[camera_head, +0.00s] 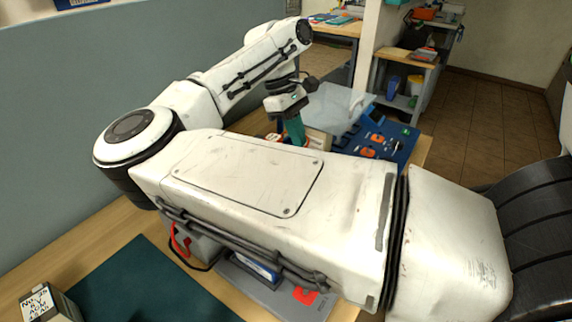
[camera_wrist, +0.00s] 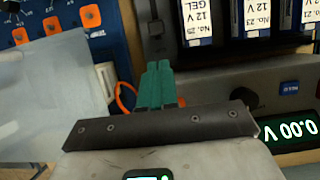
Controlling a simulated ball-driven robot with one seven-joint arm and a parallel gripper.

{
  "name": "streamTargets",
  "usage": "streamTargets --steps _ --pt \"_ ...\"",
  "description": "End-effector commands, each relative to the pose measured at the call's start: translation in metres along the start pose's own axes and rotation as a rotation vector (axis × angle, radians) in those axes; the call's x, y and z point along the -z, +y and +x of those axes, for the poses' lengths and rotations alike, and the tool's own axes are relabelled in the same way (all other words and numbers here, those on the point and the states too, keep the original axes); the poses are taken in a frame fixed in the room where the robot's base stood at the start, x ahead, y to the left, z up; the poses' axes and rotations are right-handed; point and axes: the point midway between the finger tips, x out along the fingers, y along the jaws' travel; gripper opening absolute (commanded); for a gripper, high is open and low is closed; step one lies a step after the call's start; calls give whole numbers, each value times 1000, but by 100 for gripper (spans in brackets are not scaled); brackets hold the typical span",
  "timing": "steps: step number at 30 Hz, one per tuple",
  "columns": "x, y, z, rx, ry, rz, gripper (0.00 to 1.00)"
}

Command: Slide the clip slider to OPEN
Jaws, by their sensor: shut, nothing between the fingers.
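My gripper (camera_head: 293,130) has teal fingers, pressed together and empty; they also show in the wrist view (camera_wrist: 158,84). In the head view it points down behind my own arm, at the left of a blue panel (camera_head: 400,148). In the wrist view the fingers reach toward a grey tester (camera_wrist: 215,88), with an orange loop (camera_wrist: 124,98) just left of them. I cannot make out a clip slider or an OPEN mark in either view. The fingers hide part of what lies behind them, and my arm hides much of the bench.
The blue panel carries several orange parts (camera_wrist: 90,16). A translucent sheet (camera_wrist: 50,95) lies beside it. Labelled batteries (camera_wrist: 250,18) stand behind the tester, whose display (camera_wrist: 290,135) reads 0.00 V. A dark green mat (camera_head: 140,285) covers the bench front; a labelled box (camera_head: 47,303) stands at its left.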

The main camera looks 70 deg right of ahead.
Motion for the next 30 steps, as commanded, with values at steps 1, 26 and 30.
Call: streamTargets --steps 1,26,30 --pt "0 0 0 1 1 1 0" --pt "-1 0 65 0 -4 1 0" --pt "-1 0 84 0 -3 0 0"
